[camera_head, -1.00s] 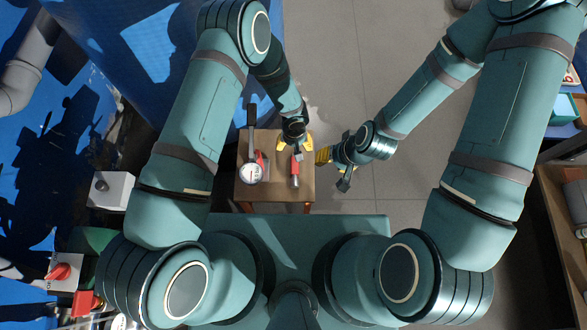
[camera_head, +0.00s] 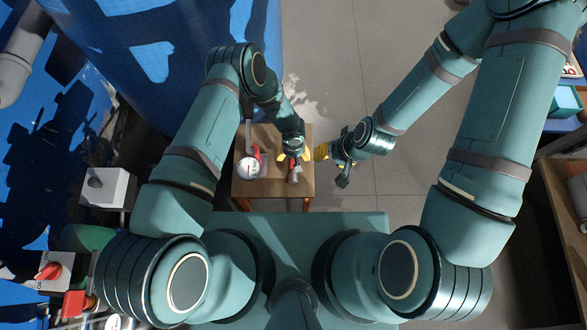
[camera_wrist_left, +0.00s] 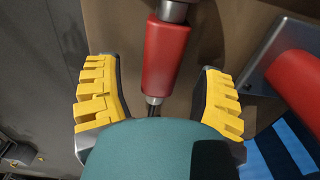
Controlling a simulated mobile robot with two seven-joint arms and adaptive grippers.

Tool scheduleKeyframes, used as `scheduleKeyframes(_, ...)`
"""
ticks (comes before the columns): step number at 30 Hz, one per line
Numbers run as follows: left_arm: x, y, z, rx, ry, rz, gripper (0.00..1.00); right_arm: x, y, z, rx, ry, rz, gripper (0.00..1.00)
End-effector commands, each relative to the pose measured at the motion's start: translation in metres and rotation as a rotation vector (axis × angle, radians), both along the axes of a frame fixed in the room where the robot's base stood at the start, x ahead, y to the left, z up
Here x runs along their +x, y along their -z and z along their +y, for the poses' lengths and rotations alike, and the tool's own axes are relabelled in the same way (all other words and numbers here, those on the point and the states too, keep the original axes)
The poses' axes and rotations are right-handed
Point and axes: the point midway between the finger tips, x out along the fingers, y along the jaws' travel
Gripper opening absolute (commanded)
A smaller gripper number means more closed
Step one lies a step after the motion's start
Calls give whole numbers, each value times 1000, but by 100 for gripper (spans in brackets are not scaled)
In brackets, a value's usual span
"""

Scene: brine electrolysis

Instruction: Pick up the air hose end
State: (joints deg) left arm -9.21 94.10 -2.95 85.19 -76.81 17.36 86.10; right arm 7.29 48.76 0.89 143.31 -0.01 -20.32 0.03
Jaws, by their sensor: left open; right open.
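A red cylindrical piece with metal ends (camera_head: 293,174), which looks like the air hose end, lies on a small wooden stool (camera_head: 272,188). In the left wrist view the red piece (camera_wrist_left: 167,55) lies lengthwise between the two yellow fingers, with gaps on both sides. My left gripper (camera_head: 293,156) is over its far part and hides some of it. The same left gripper (camera_wrist_left: 157,72) is open and holds nothing. My right gripper (camera_head: 322,152) is open and empty, just off the stool's right edge.
A large blue container (camera_head: 190,80) stands at the back left. A white box (camera_head: 105,187) is further left. Grey floor (camera_head: 400,180) is clear at right.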

Motion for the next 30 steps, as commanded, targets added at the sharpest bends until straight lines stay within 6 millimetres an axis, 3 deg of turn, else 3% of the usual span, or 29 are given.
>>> scheduleKeyframes(10, 0, 6, 0, -1, -1, -1, 67, 1, 2, 0, 0, 0, -1, 47)
scheduleKeyframes(15, 0, 6, 0, -1, -1, -1, 7, 1, 2, 0, 0, 0, -1, 47)
scheduleKeyframes(16, 0, 6, 0, -1, -1, -1, 0, 1, 2, 0, 0, 0, -1, 47)
scheduleKeyframes(30, 1, 1, 0, 0, 0, -1, 0, 0, 0, 0, 0, 0, -1, 47)
